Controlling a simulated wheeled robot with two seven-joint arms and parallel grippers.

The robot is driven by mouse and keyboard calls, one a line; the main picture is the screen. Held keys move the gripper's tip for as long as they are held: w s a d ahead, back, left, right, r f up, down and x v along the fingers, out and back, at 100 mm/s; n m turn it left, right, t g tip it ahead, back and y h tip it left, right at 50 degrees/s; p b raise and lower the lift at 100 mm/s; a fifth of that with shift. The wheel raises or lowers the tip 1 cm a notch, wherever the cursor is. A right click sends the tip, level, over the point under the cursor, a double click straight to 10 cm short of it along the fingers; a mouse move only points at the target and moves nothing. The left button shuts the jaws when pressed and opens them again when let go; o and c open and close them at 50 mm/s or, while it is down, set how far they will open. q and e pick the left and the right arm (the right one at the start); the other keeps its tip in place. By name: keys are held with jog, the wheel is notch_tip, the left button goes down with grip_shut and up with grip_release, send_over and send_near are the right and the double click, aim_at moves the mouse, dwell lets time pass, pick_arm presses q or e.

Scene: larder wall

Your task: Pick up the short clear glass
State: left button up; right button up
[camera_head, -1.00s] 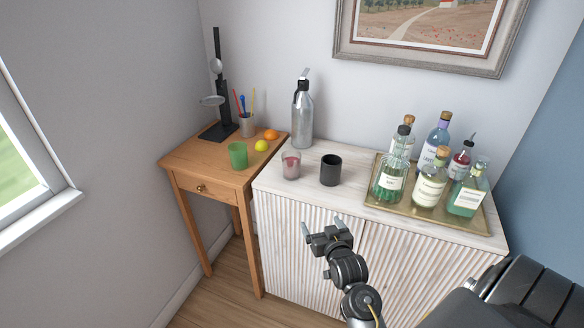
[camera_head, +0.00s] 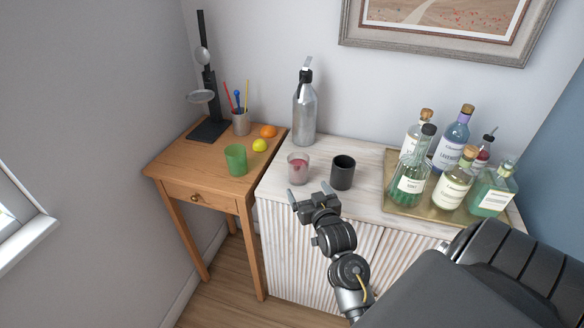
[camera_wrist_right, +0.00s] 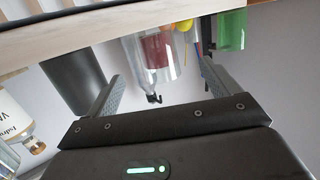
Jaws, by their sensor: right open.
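The short clear glass (camera_head: 298,170), with a pinkish-red lower part, stands upright on the white cabinet near its left front edge. My right gripper (camera_head: 309,192) is open and empty, just in front of the glass in the head view, its fingers pointing toward it. In the right wrist view the glass (camera_wrist_right: 157,50) shows between and beyond the two spread fingers (camera_wrist_right: 163,75), not between the pads as far as I can tell. My left gripper is not in view.
A black cup (camera_head: 342,173) stands close to the right of the glass, and a steel siphon bottle (camera_head: 305,112) behind it. A gold tray (camera_head: 400,207) holds several bottles at right. A green cup (camera_head: 236,160) stands on the wooden side table (camera_head: 180,160) at left.

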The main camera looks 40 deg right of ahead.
aim_at(302, 177)
jog(key=shift+w+d+r, duration=0.2)
jog(key=shift+w+d, duration=0.3)
jog(key=shift+d, duration=0.15)
jog(key=x, duration=0.2)
jog(key=shift+w+d+f+p, duration=0.2)
jog(key=shift+w+f+p, duration=0.1)
jog(key=shift+p, duration=0.1)
jog(key=shift+w+d+f, duration=0.1)
jog(key=shift+w, duration=0.25)
jog(key=shift+w+p, duration=0.3)
jog(key=p+x, duration=0.1)
jog(key=x, duration=0.3)
jog(key=shift+w+f, duration=0.1)
jog(key=shift+w, duration=0.2)
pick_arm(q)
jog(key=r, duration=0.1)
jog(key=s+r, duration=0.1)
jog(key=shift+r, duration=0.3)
pick_arm(e)
jog(key=c, duration=1.4)
